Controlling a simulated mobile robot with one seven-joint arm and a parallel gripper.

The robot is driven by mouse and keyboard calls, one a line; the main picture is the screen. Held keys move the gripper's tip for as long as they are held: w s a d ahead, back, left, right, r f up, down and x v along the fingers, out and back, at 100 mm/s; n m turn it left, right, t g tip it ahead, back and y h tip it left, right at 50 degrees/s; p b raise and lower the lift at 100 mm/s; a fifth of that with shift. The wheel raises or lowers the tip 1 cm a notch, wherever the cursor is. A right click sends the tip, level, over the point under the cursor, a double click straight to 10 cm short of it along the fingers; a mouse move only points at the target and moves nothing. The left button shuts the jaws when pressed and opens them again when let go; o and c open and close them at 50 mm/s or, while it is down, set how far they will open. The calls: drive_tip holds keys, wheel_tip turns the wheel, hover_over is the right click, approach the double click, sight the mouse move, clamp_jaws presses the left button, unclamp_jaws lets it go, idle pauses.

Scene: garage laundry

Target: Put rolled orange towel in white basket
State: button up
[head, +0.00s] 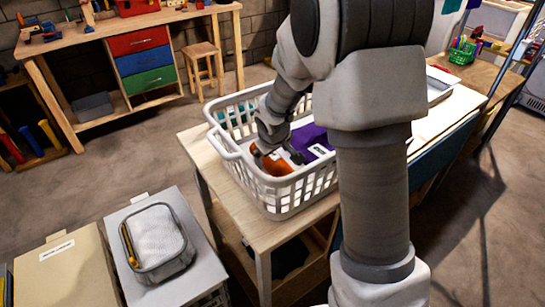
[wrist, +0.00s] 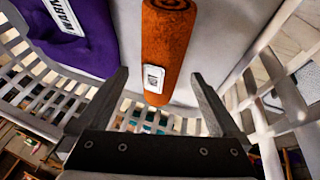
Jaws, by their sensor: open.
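The rolled orange towel (wrist: 168,45) lies inside the white basket (head: 292,205), with a small white label near its end. In the head view the towel (head: 277,167) shows near the basket's front, partly hidden by my gripper. The basket stands on a wooden table. My gripper (wrist: 160,85) is open, low inside the basket, with its fingers on either side of the towel's line and apart from it. In the head view my gripper (head: 278,155) is partly hidden by my arm.
A purple cloth (wrist: 72,40) with a white label lies in the basket beside the towel. The basket's slatted walls (wrist: 285,95) stand close around my gripper.

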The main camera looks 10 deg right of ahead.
drive_tip(key=s+d+r+m+p, duration=0.1)
drive_tip(key=s+r+m, duration=0.2)
drive_tip(key=s+r, duration=1.35)
drive_tip(key=s+r+m+y, duration=0.1)
drive_tip(key=s+r, duration=0.3)
drive_tip(key=s, duration=0.8)
drive_tip(key=shift+s+a+r+m, duration=0.2)
drive_tip(key=shift+a+m, duration=0.15)
drive_tip(key=shift+m, duration=0.25)
drive_tip(key=shift+r+p, duration=0.8)
drive_tip(key=shift+p, duration=0.1)
